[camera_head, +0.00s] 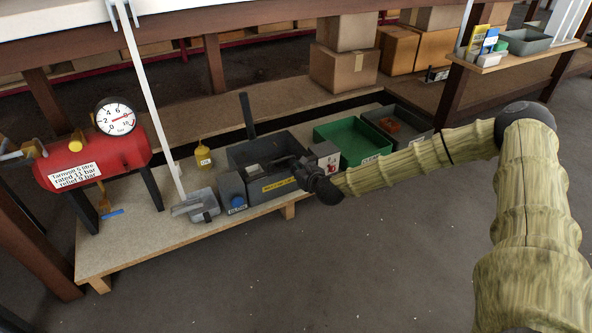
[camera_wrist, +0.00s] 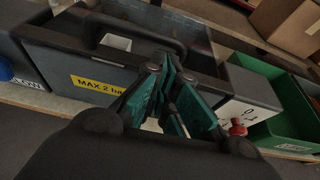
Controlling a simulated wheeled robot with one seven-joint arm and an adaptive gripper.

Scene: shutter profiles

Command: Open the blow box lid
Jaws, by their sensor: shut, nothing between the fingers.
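The blow box (camera_head: 255,155) is a dark grey box on the low wooden bench, with a yellow label (camera_head: 279,184) on its front. In the wrist view the box (camera_wrist: 65,62) fills the upper left, and the label reads "MAX 2 ba…". A dark bar spans its top, with a small white piece behind it. I cannot clearly tell the lid from the box body. My gripper (camera_head: 282,163) is at the box's right front. In the wrist view its teal-padded fingers (camera_wrist: 167,66) are shut and empty, overlapping the box's right part. Contact cannot be judged.
Right of the box are a pale switch block with a red knob (camera_wrist: 237,127), a green tray (camera_head: 352,137) and a grey tray. Left are a blue-knobbed unit (camera_head: 237,202), a yellow bottle (camera_head: 203,154) and a red tank (camera_head: 95,160). A dark post (camera_head: 247,115) stands behind. The front floor is clear.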

